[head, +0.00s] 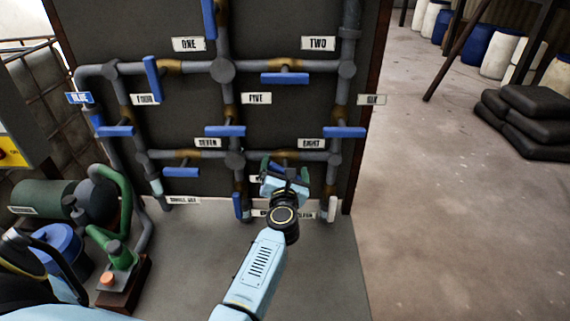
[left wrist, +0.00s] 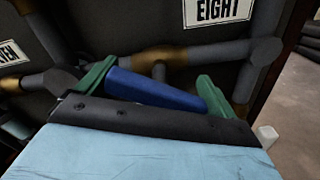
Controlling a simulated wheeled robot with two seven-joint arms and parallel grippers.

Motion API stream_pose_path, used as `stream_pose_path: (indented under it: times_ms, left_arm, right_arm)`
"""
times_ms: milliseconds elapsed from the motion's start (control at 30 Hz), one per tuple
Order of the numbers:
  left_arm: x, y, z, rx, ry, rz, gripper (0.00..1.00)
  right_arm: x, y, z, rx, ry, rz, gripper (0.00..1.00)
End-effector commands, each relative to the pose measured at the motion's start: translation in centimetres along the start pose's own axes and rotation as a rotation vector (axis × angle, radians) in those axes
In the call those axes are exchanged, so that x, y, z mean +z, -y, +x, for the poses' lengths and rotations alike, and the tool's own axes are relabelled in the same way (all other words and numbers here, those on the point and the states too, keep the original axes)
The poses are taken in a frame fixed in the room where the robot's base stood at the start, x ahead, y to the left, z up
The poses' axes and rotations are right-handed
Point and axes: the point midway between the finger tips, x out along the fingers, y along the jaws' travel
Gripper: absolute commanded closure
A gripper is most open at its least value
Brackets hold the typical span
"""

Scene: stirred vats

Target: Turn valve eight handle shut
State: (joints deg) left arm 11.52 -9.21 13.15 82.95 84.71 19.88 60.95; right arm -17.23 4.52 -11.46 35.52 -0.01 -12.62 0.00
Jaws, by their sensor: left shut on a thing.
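The valve eight handle (left wrist: 155,90) is a blue bar in the left wrist view, in front of a brown-collared pipe. It slants at an angle to that pipe. The EIGHT label (left wrist: 217,9) is above it to the right; it also shows in the head view (head: 312,143). My left gripper (head: 286,170) is at the valve below this label, its green fingers (left wrist: 155,88) at the two ends of the blue bar, shut on it. In the head view the gripper mostly hides the handle. My right gripper is not in view.
Other blue valve handles are close by: one above to the right (head: 345,132), one above to the left (head: 225,131) and one low to the left (head: 238,206). A green pump (head: 118,254) stands at lower left. The floor at right is clear up to black sacks (head: 530,120).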

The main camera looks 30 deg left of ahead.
Motion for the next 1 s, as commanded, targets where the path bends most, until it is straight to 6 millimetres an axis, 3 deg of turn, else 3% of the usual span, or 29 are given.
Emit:
stream_pose_path:
  times_ms: [600, 1000]
  left_arm:
    - [0.1, 0.0, 0.0, -0.001, -0.002, 0.573, 0.30]
    - [0.0, 0.0, 0.0, -0.001, -0.002, 0.813, 0.30]
  right_arm:
    - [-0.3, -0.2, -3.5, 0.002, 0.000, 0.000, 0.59]
    - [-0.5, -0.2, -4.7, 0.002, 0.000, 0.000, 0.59]
